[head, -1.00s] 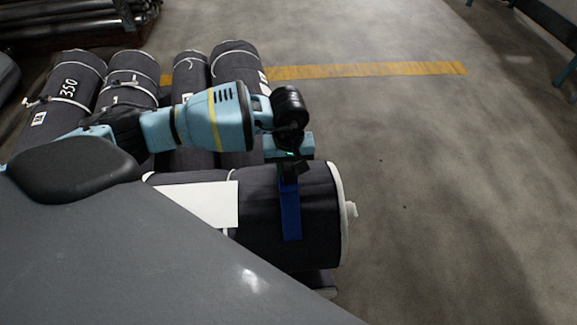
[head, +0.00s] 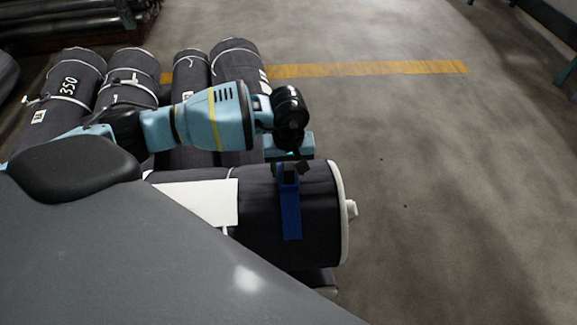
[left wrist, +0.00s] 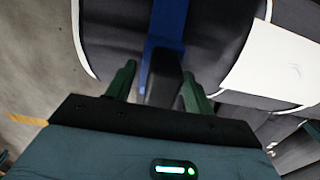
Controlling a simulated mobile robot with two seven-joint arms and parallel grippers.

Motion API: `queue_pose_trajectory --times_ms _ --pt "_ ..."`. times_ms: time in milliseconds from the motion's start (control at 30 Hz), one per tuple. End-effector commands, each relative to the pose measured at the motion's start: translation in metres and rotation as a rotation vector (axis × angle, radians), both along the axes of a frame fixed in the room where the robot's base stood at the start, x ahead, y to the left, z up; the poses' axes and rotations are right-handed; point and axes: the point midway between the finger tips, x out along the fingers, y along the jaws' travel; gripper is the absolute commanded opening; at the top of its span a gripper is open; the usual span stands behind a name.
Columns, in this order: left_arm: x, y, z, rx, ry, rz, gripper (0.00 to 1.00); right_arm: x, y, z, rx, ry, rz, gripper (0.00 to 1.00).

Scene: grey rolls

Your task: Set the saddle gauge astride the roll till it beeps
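The saddle gauge (head: 290,208) is a blue band with a dark grip on top. It sits over the dark grey roll (head: 318,200) near its white-rimmed right end. In the left wrist view its blue band (left wrist: 168,22) lies against the roll (left wrist: 115,40), and its black grip (left wrist: 163,78) stands between my fingers. My left gripper (left wrist: 158,82) is open, with a visible gap between the left finger and the grip. In the head view my left gripper (head: 289,164) is just above the gauge. The far side of the gauge is hidden. My right gripper is out of view.
A white sheet (head: 206,203) lies on the roll left of the gauge. Several more dark rolls (head: 70,80) lie behind, tied with white cord. Another roll end shows below the gauged roll. The concrete floor (head: 450,190) to the right is clear, crossed by a yellow line (head: 370,69).

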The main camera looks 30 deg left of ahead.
Motion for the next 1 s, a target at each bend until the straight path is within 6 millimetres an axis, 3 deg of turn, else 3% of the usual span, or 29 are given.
queue_pose_trajectory --times_ms 300,700,1000 --pt "-0.001 0.0 -0.001 0.001 0.002 0.0 0.53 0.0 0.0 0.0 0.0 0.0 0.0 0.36" --pt "0.0 0.0 0.061 0.0 -0.001 0.0 0.53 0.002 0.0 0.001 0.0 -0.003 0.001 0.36" --pt "0.0 0.0 0.078 0.0 0.001 0.0 0.53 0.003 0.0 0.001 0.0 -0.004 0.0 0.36"
